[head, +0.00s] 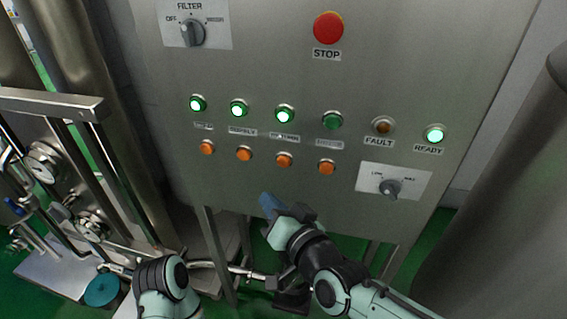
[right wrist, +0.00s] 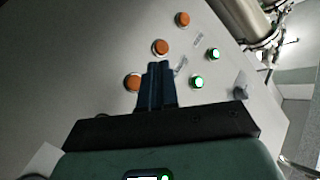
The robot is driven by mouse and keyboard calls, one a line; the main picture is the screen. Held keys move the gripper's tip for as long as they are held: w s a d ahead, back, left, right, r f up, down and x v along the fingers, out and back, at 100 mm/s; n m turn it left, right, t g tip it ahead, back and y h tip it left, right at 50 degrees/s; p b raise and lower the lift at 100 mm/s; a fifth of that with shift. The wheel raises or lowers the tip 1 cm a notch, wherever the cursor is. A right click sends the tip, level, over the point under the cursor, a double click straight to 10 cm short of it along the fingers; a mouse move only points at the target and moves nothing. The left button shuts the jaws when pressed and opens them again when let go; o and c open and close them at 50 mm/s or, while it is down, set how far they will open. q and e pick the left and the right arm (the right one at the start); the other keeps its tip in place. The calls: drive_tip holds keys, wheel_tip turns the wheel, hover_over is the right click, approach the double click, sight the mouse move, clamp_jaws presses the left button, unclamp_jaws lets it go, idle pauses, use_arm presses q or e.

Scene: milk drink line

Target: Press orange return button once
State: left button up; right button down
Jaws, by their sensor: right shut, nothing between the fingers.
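A steel panel (head: 290,70) carries a row of orange buttons under green lamps. The labels are blurred; the one above the third orange button (head: 283,160) may read RETURN. That button seems to be the lower-left orange one in the right wrist view (right wrist: 133,82). My right gripper (head: 268,203) is shut and empty, its blue fingers below the orange row and left of the third button in the head view. In the right wrist view its fingertips (right wrist: 158,66) appear between the second and third orange buttons. Contact is not visible. My left gripper is not in view.
Other orange buttons (head: 243,153) (head: 326,166) flank the third closely. A red STOP button (head: 328,29) sits above, with a filter knob (head: 192,33) at upper left and another knob (head: 390,187) at lower right. Pipes and gauges (head: 45,160) stand left, a steel cylinder (head: 500,240) right.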

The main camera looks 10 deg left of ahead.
sight(284, 162)
drive_tip(key=w+p, duration=0.1)
drive_tip(key=w, duration=0.7)
drive_tip(key=shift+d, duration=0.15)
drive_tip(key=shift+w, duration=0.15)
idle(1.7)
drive_tip(key=shift+w, duration=0.35)
